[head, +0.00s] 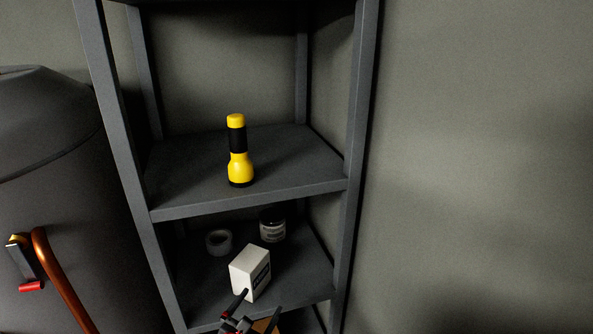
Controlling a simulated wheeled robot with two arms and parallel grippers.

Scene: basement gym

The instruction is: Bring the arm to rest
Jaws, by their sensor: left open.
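My left gripper (260,303) shows at the bottom of the head view, its fingers dark with some red. It is open, with its two fingertips apart and nothing visible between them. Most of the arm is out of the frame. My right gripper is not in view.
A yellow and black flashlight (238,165) stands upright on the upper shelf (290,165). A tape roll (219,242) and a jar (272,226) are behind the box. Grey shelf posts (357,150) flank the shelves. A dark tank (50,150) and copper pipe (55,275) are left. The right shows bare wall.

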